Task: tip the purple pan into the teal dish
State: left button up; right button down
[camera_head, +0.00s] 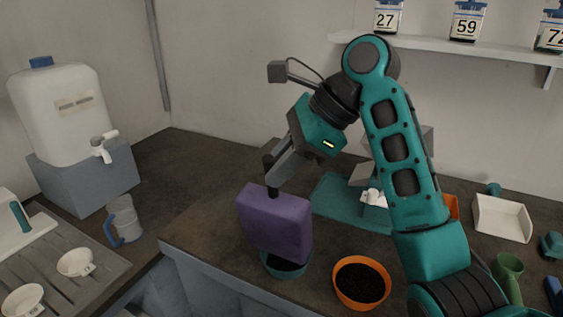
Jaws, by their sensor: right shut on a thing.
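The purple pan (274,222) is held by my right gripper (272,178), which is shut on it near its upper edge. The pan is tipped steeply, with a broad side toward the camera; its inside is hidden. Its lower edge is just over the teal dish (289,275) and hides the back of it. Dark grains show in the front of the dish. I cannot tell whether the pan touches the dish or whether anything remains in the pan. My left gripper is not in view.
An orange bowl (362,263) of dark grains stands just right of the dish. Behind are a teal mat or base (340,203) and a white tray (502,218). A jug (124,219) and water tank (64,115) stand left.

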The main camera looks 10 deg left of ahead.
jog(key=s+a+f+n+t+h, duration=0.1)
jog(key=s+a+t, duration=0.1)
jog(key=s, duration=0.5)
jog(key=shift+a+f+t, duration=0.25)
jog(key=shift+f+t, duration=0.15)
jog(key=shift+t, duration=0.4)
jog(key=shift+b, duration=0.3)
jog(key=s+a+f+n+t+h+b, duration=0.1)
jog(key=s+a+f+n+t+b, duration=0.1)
jog(key=s+f+t+b, duration=0.1)
jog(key=shift+s+f+t+b, duration=0.3)
jog(key=shift+s+f+t, duration=0.2)
jog(key=shift+s+f, duration=0.5)
jog(key=shift+s+r, duration=0.15)
jog(key=shift+r, duration=0.05)
